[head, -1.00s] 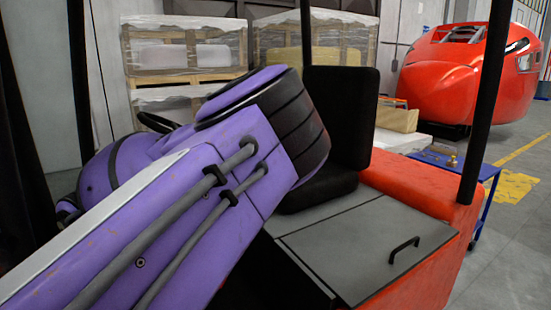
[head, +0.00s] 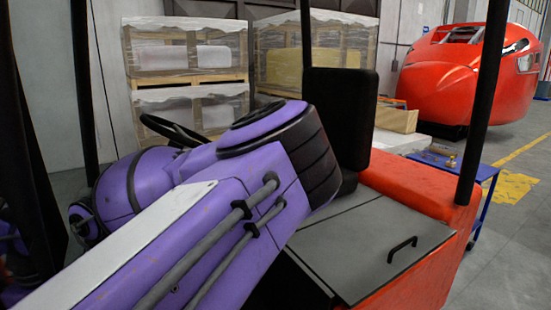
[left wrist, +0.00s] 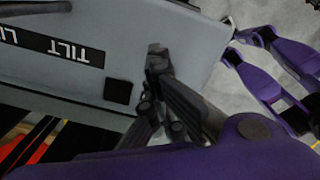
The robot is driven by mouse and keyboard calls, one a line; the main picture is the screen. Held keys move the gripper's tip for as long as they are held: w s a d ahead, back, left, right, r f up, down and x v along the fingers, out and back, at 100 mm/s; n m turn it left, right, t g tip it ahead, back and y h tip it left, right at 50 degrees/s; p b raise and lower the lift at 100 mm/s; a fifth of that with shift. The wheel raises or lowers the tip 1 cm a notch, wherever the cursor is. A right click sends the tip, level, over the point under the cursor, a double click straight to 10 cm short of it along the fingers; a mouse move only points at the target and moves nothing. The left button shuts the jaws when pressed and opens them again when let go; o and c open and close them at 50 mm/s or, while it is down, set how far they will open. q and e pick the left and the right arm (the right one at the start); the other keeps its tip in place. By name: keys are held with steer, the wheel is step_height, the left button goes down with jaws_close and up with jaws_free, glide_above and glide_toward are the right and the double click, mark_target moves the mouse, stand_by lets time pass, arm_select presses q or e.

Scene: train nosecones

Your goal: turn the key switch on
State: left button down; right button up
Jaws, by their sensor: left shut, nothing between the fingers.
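In the left wrist view, my left gripper (left wrist: 157,58) is shut and empty. Its dark fingertips lie over a grey panel (left wrist: 190,40), near that panel's right end. I cannot tell whether they touch it. A black square (left wrist: 118,91) and an upside-down black label reading "TILT" (left wrist: 60,48) are on the panel, left of the fingers. I cannot make out the key switch; the fingers cover part of the panel. In the head view my purple left arm crosses the vehicle, and its fingers are not visible. My right gripper cannot be made out.
The red vehicle has a black seat (head: 338,115), a steering wheel (head: 172,128), a grey cover with a handle (head: 402,248) and upright black posts (head: 487,100). A blue cart (head: 487,172) stands behind it. Wrapped pallets (head: 185,60) and a red nosecone (head: 465,85) are farther back.

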arm_select(q)
steer(key=shift+s+d+f, duration=0.2)
steer(key=shift+s+f, duration=0.05)
steer(key=shift+f, duration=0.1)
steer(key=shift+d+p, duration=0.1)
steer(key=shift+p, duration=0.3)
steer(key=shift+d, duration=0.1)
steer(key=shift+s+d+r, duration=0.15)
steer(key=shift+s+d, duration=0.05)
steer(key=shift+d, duration=0.1)
steer(key=shift+w+d, duration=0.2)
step_height(320, 180, up, 6)
steer(key=shift+w+r, duration=0.15)
steer(key=shift+r, duration=0.1)
stand_by(0.4)
steer(key=shift+w, duration=0.1)
